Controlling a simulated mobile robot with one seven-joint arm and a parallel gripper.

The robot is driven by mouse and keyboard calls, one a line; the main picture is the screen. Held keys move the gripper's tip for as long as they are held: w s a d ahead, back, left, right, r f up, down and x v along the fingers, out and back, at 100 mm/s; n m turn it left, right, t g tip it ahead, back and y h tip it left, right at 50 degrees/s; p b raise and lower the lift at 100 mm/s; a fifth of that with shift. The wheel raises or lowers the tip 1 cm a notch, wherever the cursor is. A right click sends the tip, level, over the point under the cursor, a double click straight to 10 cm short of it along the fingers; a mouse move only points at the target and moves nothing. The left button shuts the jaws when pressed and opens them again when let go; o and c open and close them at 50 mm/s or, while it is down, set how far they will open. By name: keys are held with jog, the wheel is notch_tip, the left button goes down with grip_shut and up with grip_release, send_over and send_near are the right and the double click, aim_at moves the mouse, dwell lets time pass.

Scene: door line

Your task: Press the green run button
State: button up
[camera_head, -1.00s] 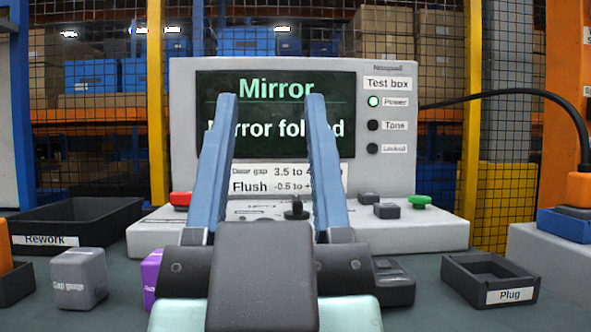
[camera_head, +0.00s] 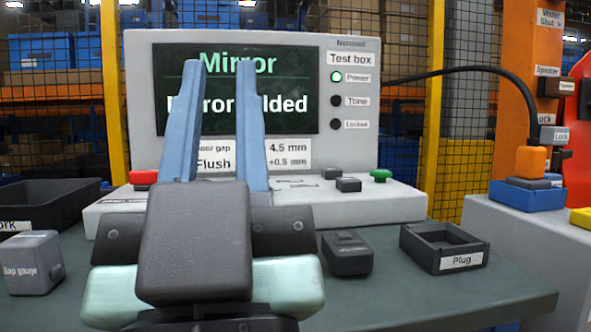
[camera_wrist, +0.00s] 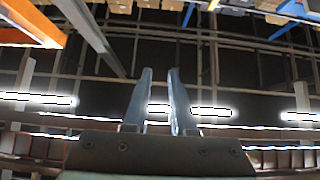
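The green button (camera_head: 380,176) is a round cap on the right end of the grey sloped console (camera_head: 400,203) below the display. My gripper (camera_head: 224,68) points up in front of the display, left of the green button and well apart from it. Its two blue fingers stand apart with nothing between them. In the wrist view my gripper (camera_wrist: 160,75) is also empty, with a narrow gap and the ceiling behind it. The test box display (camera_head: 290,120) reads Mirror, mirror folded, partly behind the fingers. Its Power lamp (camera_head: 336,77) is lit green.
A red button (camera_head: 143,177) is at the console's left end. Two dark buttons (camera_head: 348,185) lie left of the green one. A dark key-fob-like device (camera_head: 346,253), the Plug tray (camera_head: 445,247) and the Gap gauge block (camera_head: 32,263) are on the bench. A blue tray (camera_head: 527,194) stands right.

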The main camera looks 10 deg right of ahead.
grip_shut()
dwell(1.4)
